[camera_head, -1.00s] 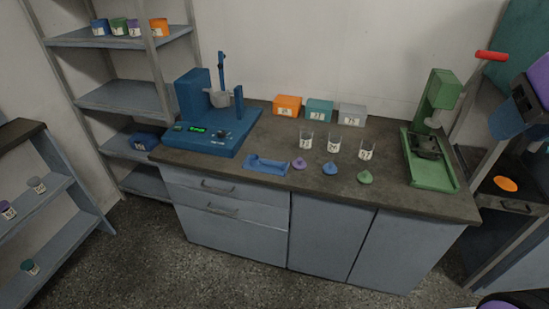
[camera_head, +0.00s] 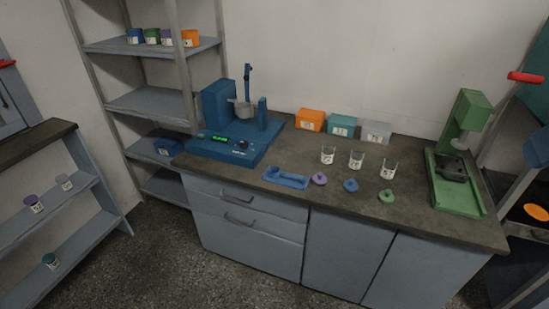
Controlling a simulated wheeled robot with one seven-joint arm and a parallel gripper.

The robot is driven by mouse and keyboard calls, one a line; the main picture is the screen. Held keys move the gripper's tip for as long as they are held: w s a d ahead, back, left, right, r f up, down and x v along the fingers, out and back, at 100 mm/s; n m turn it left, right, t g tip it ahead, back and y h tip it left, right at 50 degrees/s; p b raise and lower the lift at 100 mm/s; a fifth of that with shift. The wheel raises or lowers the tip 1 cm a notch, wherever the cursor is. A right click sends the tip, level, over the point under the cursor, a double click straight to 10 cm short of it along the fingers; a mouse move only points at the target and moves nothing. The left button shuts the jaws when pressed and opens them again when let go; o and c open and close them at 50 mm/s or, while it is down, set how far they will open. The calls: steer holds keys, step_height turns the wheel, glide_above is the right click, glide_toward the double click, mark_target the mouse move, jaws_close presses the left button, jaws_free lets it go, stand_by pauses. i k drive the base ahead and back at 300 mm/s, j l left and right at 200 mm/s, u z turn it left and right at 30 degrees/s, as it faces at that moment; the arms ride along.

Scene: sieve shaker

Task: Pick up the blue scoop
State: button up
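A low blue piece (camera_head: 286,178), long and shallow like a scoop or tray, lies on the dark countertop near its front edge. It is in front of the blue shaker machine (camera_head: 236,140) and left of a purple knobbed piece (camera_head: 319,179). It is small in this view, so I cannot be sure it is the scoop. A smaller round blue piece (camera_head: 351,185) with a knob lies further right. My gripper is not in view.
A green knobbed piece (camera_head: 386,196) and several clear labelled beakers (camera_head: 356,160) stand nearby on the countertop (camera_head: 425,219). Behind are orange (camera_head: 311,120), teal (camera_head: 342,125) and grey (camera_head: 376,132) boxes. A green press (camera_head: 460,165) stands at right. Grey floor (camera_head: 190,255) is clear.

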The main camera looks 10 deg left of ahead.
mark_target(287, 175)
steer(key=u, duration=4.85)
steer(key=z, duration=4.3)
steer(key=i+l+u, duration=0.2)
steer(key=i+u, duration=0.15)
